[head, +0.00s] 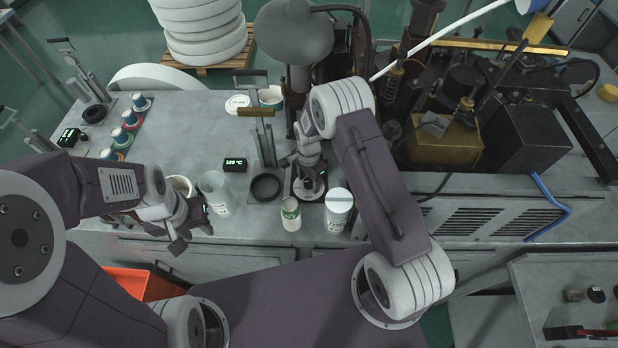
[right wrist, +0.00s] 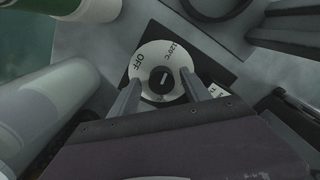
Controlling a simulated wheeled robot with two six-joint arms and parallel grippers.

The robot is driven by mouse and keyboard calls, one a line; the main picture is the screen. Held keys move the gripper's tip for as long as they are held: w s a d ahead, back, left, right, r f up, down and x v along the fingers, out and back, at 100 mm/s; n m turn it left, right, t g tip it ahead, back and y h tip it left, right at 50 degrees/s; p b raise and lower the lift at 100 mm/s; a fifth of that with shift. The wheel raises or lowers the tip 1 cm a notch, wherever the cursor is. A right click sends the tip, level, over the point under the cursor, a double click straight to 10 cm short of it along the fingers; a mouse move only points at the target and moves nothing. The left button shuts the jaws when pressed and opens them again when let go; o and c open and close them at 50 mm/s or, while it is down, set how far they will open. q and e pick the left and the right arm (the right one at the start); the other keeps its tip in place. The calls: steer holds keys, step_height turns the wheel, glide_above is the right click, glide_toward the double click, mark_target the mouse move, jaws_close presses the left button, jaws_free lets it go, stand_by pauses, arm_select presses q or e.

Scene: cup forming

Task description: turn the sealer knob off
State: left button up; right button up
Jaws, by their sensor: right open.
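The sealer knob (right wrist: 162,80) is a small black disc with a short white mark, in the middle of a white dial (right wrist: 146,55). The dial carries OFF on its left and 120°C at its upper right. I cannot tell which label the mark points at. My right gripper (right wrist: 160,88) is open, one finger on each side of the knob and over the dial; contact is unclear. In the head view my right gripper (head: 309,183) points down at the dial and hides most of it. My left gripper (head: 192,235) looks open and empty near the bench's front edge.
A green-labelled cup (head: 290,214) and a white-lidded container (head: 339,207) stand in front of the dial. A black temperature display (head: 234,165) and a press with a black ring (head: 266,188) are left of it.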

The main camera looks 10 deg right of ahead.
steer(key=shift+w+f, duration=0.2)
steer(key=shift+s, duration=0.1)
jaws_close()
steer(key=n+b, duration=0.2)
steer(key=shift+n, duration=0.4)
steer(key=n+b, duration=0.2)
steer(key=n, duration=0.2)
steer(key=shift+n, duration=0.3)
steer(key=n+b, duration=0.1)
steer(key=n, duration=0.3)
steer(key=shift+r+n+b, duration=0.1)
steer(key=shift+n+b, duration=0.55)
steer(key=shift+n, duration=1.75)
